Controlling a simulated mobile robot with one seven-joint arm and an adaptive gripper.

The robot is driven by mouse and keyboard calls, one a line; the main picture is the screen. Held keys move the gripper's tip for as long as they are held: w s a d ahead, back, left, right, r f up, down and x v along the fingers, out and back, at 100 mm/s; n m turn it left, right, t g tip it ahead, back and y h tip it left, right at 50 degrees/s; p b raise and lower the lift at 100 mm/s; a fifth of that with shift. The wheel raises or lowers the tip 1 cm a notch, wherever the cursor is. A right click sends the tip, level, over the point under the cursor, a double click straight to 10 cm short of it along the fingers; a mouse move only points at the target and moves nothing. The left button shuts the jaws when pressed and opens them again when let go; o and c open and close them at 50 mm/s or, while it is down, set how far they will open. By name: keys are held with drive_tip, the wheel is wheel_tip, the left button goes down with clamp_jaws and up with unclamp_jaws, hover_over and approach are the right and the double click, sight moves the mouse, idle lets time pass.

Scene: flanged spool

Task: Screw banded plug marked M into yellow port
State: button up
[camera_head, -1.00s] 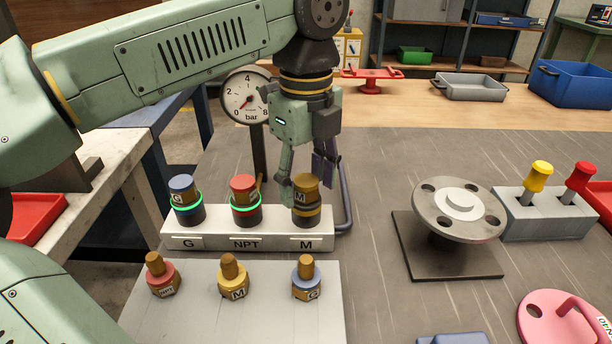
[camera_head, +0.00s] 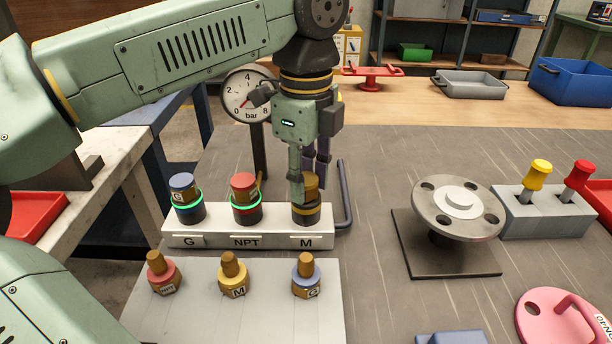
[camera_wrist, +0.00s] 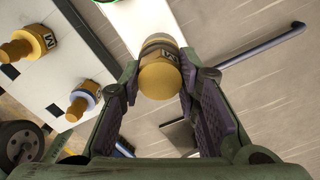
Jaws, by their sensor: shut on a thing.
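The brass plug marked M (camera_head: 313,188) stands upright in the right-hand socket, the yellow-ringed port (camera_head: 306,211) over the M label of the white block. My gripper (camera_head: 308,188) points down from above with its fingers shut on the plug's upper part, partly hiding it. In the wrist view the plug (camera_wrist: 160,78) sits between the two finger pads (camera_wrist: 160,85), its M mark facing the camera. The plug's lower end is hidden in the port, so I cannot tell how deep it sits.
A blue-topped G plug (camera_head: 183,190) and a red-topped NPT plug (camera_head: 244,190) stand left in the block, with green-lit rings. Several brass hex fittings, including a yellow-collared one (camera_head: 233,274), stand on the front plate. A bent grey rod (camera_head: 345,195) and flanged spool (camera_head: 457,207) lie right.

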clamp_jaws()
drive_tip(key=m+p, duration=0.1)
drive_tip(key=m, duration=0.3)
drive_tip(key=shift+r+m, duration=0.1)
drive_tip(key=shift+m, duration=0.2)
drive_tip(key=m+p, duration=0.1)
drive_tip(key=m, duration=0.2)
drive_tip(key=shift+m, duration=0.3)
drive_tip(key=m, duration=0.3)
drive_tip(key=shift+m, duration=0.3)
